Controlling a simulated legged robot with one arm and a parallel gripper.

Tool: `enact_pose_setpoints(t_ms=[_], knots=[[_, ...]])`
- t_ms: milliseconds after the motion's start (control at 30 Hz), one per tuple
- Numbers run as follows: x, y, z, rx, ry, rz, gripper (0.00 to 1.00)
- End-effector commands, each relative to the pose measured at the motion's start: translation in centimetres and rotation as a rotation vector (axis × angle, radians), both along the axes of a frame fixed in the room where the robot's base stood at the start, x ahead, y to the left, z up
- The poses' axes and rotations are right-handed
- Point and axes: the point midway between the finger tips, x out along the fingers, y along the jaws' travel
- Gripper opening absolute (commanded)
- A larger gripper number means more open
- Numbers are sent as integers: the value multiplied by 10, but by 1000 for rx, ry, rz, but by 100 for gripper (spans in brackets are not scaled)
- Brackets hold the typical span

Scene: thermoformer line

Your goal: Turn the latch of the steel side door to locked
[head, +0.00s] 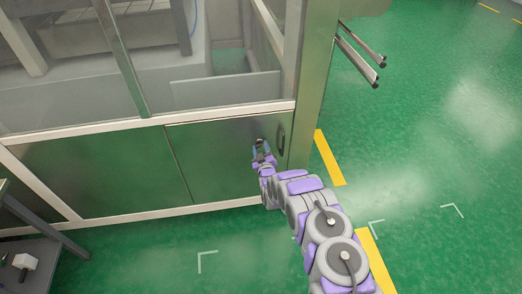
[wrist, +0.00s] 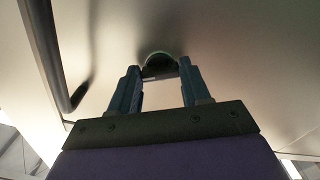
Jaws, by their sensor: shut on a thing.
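The steel side door (head: 215,155) is the right-hand lower panel of the machine enclosure and looks closed. My gripper (head: 261,147) is at the door's right part, beside a dark vertical handle (head: 281,136). In the wrist view my gripper (wrist: 159,76) has its two fingers on a dark rounded latch knob (wrist: 159,62) on the door face. The fingers are shut on this latch, and their tips partly cover it. The handle also shows in the wrist view (wrist: 50,50), at the left. I cannot tell from the frames which way the latch is turned.
Clear panels with pale frames (head: 150,121) rise above the door. Two dark-tipped bars (head: 362,58) stick out from the enclosure at the upper right. A grey rack (head: 35,225) stands at the lower left. Green floor (head: 430,150) with yellow markings is open on the right.

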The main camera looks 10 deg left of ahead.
Motion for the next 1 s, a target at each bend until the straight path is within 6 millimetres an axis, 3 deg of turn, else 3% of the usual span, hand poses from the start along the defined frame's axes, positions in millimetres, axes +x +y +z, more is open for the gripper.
enact_pose_setpoints(t_ms=[1000], knots=[[-2, 5, 0, -890, -255, 12, 16]])
